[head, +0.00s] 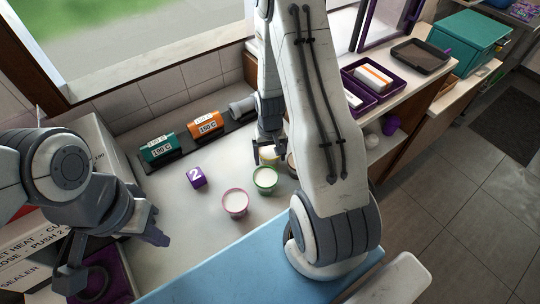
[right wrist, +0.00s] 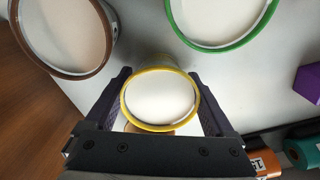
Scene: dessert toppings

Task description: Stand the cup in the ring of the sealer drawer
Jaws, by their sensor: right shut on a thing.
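My right gripper (head: 269,147) is shut on a yellow-rimmed cup (right wrist: 160,98) filled with white. In the right wrist view the cup is upright between the two fingers (right wrist: 161,105); in the head view the gripper and arm mostly hide it. The white sealer (head: 25,272), with printed text, is at the lower left. Its purple drawer (head: 122,282) shows beneath my left gripper (head: 112,258), with part of a dark ring (head: 103,290). That gripper is open and empty, fingers apart, and covers part of the drawer.
A green-rimmed cup (head: 265,179) and a pink-rimmed cup (head: 235,203) stand nearby. A brown-rimmed cup (right wrist: 65,35) is beside the held cup. A purple block marked 2 (head: 196,178) stands on the counter, with teal (head: 157,148) and orange (head: 208,126) units along the back.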

